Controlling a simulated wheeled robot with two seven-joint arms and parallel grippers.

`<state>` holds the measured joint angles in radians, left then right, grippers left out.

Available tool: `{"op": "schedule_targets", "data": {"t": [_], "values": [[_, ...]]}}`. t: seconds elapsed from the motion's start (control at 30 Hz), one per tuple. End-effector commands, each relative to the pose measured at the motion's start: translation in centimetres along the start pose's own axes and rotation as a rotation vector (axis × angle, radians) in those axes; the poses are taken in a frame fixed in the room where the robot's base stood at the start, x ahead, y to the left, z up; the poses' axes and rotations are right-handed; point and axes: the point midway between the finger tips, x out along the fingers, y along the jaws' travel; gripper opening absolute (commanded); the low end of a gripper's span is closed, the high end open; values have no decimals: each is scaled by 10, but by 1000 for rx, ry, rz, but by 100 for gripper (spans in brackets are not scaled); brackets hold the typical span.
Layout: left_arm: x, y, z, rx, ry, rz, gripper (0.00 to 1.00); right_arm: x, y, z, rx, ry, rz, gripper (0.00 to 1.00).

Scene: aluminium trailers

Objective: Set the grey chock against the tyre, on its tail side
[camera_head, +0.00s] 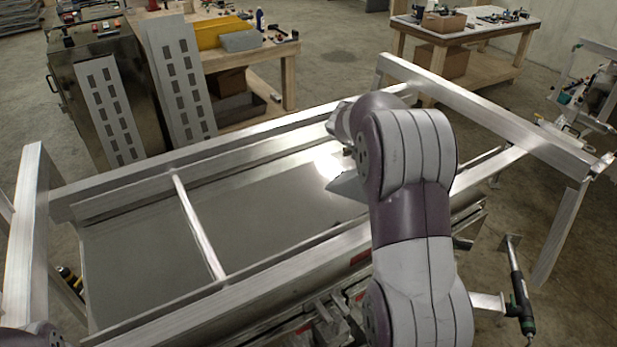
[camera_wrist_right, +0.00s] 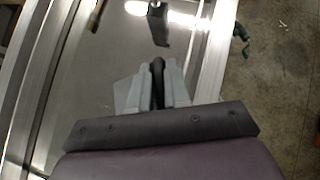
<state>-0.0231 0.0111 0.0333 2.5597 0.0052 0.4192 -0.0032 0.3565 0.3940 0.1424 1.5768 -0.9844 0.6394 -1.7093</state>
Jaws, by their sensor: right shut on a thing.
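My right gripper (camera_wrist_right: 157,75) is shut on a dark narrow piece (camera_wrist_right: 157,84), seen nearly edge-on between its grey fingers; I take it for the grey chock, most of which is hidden. In the head view my right arm reaches over the trailer bed and hides much of this gripper. A pale wedge-shaped part (camera_head: 346,186) shows beside the arm; I cannot tell whether it is finger or chock. A dark upright piece (camera_wrist_right: 158,25) stands beyond the fingertips in the wrist view. I cannot make out the tyre. My left gripper is out of view.
The aluminium trailer frame (camera_head: 130,186) has raised rails around its bed and a crossbar (camera_head: 200,228). A workbench (camera_head: 480,22) stands behind. A green and black tool (camera_head: 518,290) is at the lower right. The left part of the bed is clear.

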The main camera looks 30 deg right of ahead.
Motion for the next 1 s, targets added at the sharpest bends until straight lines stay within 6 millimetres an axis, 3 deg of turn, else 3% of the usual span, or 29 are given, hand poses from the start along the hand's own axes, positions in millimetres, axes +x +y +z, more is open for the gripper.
{"op": "schedule_targets", "data": {"t": [0.23, 0.73, 1.0], "values": [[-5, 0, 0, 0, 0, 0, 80, 3, 12, -2, -1, -1, 2, 0], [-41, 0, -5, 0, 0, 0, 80, 38, 100, -34, -2, -1, 1, 0], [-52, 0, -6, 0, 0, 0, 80, 53, 119, -48, 0, -1, 0, 0]]}}
